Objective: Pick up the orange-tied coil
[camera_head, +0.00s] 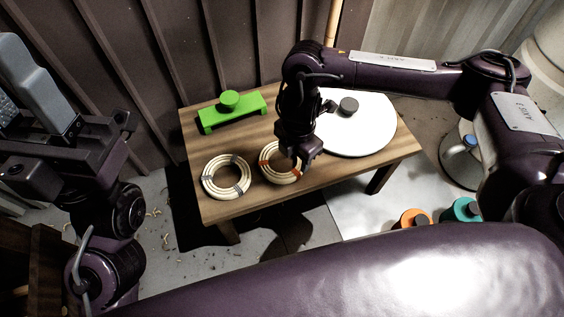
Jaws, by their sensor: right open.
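The orange-tied coil (268,172) lies flat on the wooden table, a pale rattan ring with orange ties. Its right part is partly hidden by my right gripper (300,166). That gripper is over the coil's right side, pointing down, with its jaws open. Whether it touches the coil I cannot tell. A second pale coil with grey ties (226,177) lies just left of it. My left gripper (40,100) is raised at the far left, away from the table, and its finger state is unclear.
The wooden table (260,205) also holds a green block with a knob (232,108) and a white round disc (360,128) with a grey knob (348,106). Orange (413,217) and teal (462,210) items stand beyond the table's right front. A ribbed wall (170,60) is behind the table.

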